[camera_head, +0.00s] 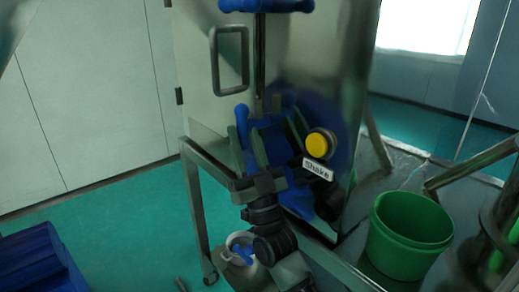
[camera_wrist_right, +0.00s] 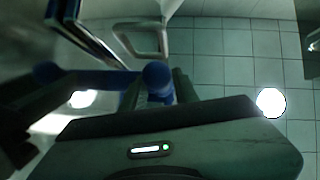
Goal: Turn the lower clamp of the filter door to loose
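The filter door (camera_head: 215,75) is a pale panel with a grey handle (camera_head: 229,60) on the front of the metal machine. The blue lower clamp (camera_head: 242,122) sits below the handle at the door's right edge, partly hidden by my right gripper. My right gripper (camera_head: 276,130) is in front of it, pointing up at it, with its two fingers apart. In the right wrist view a blue rounded end of the clamp (camera_wrist_right: 157,78) shows at the fingers, roughly between them; I cannot tell whether they touch it. My left gripper is not in view.
A blue upper clamp (camera_head: 266,5) is at the top of the door edge. A yellow button (camera_head: 317,145) with a "Shake" label (camera_head: 316,168) is right of my gripper. A green bucket (camera_head: 408,235) stands at right. A blue object (camera_head: 40,260) lies at lower left.

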